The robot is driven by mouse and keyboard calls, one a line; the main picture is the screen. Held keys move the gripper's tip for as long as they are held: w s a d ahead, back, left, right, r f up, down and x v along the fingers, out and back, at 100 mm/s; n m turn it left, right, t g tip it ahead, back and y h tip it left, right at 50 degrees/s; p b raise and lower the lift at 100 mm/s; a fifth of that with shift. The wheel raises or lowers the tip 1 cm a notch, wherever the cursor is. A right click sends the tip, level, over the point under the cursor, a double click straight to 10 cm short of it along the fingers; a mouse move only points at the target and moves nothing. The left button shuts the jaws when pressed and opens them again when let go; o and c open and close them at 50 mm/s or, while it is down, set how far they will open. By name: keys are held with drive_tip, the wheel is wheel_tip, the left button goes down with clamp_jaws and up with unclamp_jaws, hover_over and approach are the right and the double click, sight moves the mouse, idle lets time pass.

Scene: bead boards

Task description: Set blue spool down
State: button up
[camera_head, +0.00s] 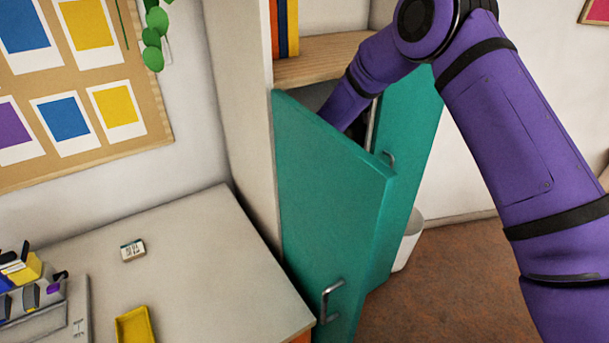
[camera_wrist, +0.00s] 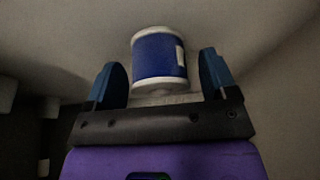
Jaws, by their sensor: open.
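The blue spool (camera_wrist: 158,58) has white ends and a small white label; it shows in the wrist view between the two blue fingers. My gripper (camera_wrist: 162,74) is open, with a gap between the spool and each finger. The spool appears upright against a pale grey surface; its contact with that surface is hard to make out. In the head view my purple arm reaches into the cabinet behind the open teal door (camera_head: 330,190), so gripper and spool are hidden there.
A second teal door (camera_head: 410,150) stands open beyond the arm. A wooden shelf (camera_head: 320,68) with upright books is above. The desk (camera_head: 200,260) at left holds a yellow tray (camera_head: 135,326) and a small box (camera_head: 132,250). Dim pale blocks (camera_wrist: 50,106) show left in the wrist view.

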drive_tip(key=v, duration=0.7)
drive_tip(key=shift+r, duration=0.25)
drive_tip(key=shift+s+d, duration=0.1)
idle(0.9)
